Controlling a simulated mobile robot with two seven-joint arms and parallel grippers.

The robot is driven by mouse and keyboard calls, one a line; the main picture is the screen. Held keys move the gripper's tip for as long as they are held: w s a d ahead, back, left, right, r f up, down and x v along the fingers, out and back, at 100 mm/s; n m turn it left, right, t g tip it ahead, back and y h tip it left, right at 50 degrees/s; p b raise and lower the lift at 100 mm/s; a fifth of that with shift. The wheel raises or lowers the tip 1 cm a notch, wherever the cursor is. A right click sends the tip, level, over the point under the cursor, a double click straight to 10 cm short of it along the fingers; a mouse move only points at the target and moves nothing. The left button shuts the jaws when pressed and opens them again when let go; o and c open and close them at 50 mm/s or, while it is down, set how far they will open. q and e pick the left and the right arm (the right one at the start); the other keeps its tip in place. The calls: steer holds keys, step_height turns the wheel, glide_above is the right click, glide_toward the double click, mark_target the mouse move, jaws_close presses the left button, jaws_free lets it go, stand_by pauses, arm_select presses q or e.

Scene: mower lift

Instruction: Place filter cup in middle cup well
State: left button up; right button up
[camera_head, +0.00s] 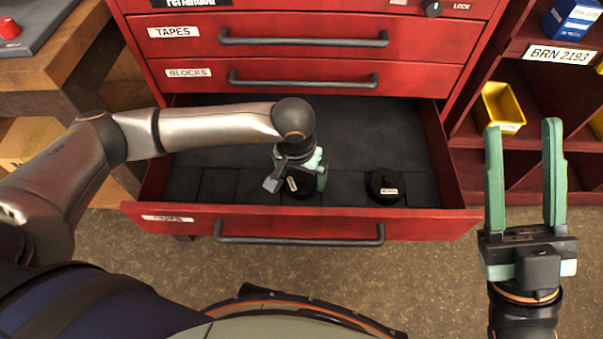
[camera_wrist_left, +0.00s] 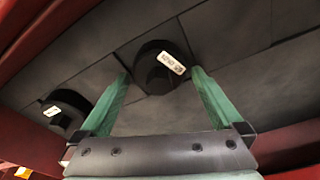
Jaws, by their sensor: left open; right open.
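A black cup with a white label (camera_head: 299,190) sits in the front row of the open drawer (camera_head: 310,222), near its middle. My left gripper (camera_head: 297,179) points down over it, open, with one finger on each side. In the left wrist view this cup (camera_wrist_left: 158,80) lies between the fingertips; whether they touch it I cannot tell. A second black labelled cup (camera_head: 385,186) stands further right in the same row. It shows at the left in the wrist view (camera_wrist_left: 66,106). The label text is too small to read. My right gripper (camera_head: 524,130) is open and empty, right of the drawer.
The drawer has a dark lining with seams marking square sections along the front. Closed red drawers (camera_head: 305,77) rise behind it. A red shelf with a yellow bin (camera_head: 502,108) stands at the right. A wooden bench (camera_head: 75,65) is at the left.

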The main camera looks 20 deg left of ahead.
mark_target(302, 175)
arm_select(q)
steer(key=r, duration=0.2)
steer(key=r+p, duration=0.1)
steer(key=r, duration=0.2)
steer(key=shift+s+r, duration=0.3)
steer(key=shift+r, duration=0.05)
step_height(302, 175, up, 6)
steer(key=s+p, duration=0.1)
steer(key=shift+r+p, duration=0.15)
steer(key=shift+p, duration=0.15)
arm_select(e)
steer(key=w+f+m+h, duration=0.4)
steer(key=h, duration=0.1)
steer(key=shift+w+d+f+h, duration=0.15)
steer(key=shift+w+d+h, duration=0.1)
steer(key=shift+d+h, duration=0.2)
arm_select(q)
steer(key=shift+s+a, duration=0.1)
steer(key=shift+a, duration=0.05)
